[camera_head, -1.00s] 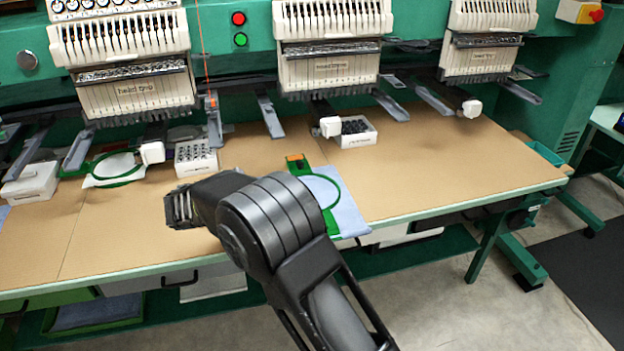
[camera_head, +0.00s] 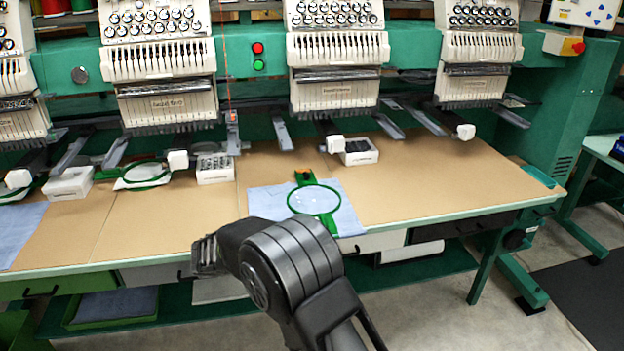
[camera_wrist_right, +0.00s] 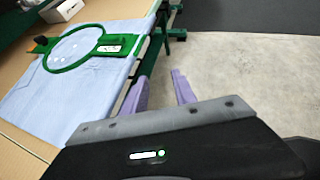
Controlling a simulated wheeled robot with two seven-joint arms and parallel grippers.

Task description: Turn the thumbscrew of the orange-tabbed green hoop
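A green hoop (camera_head: 291,203) lies on a blue cloth (camera_head: 266,203) near the table's front edge. At its far side is a green tab (camera_head: 304,178) with a dark part and a little orange; I cannot make out the thumbscrew's shape. In the right wrist view the hoop (camera_wrist_right: 54,68) lies upper left, with a dark knob-like part (camera_wrist_right: 40,41) at its far end and a green bracket with a white label (camera_wrist_right: 124,44) on the near side. My right gripper (camera_head: 203,256) is in front of the table, apart from the hoop. Its purple fingers (camera_wrist_right: 161,76) are parted and empty. My left gripper is out of view.
Another green hoop (camera_head: 147,185) sits left under a machine head. White boxes (camera_head: 214,176) (camera_head: 359,157) stand at the back. The brown tabletop (camera_head: 430,180) is clear right of the cloth. Embroidery heads (camera_head: 335,90) hang over the back.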

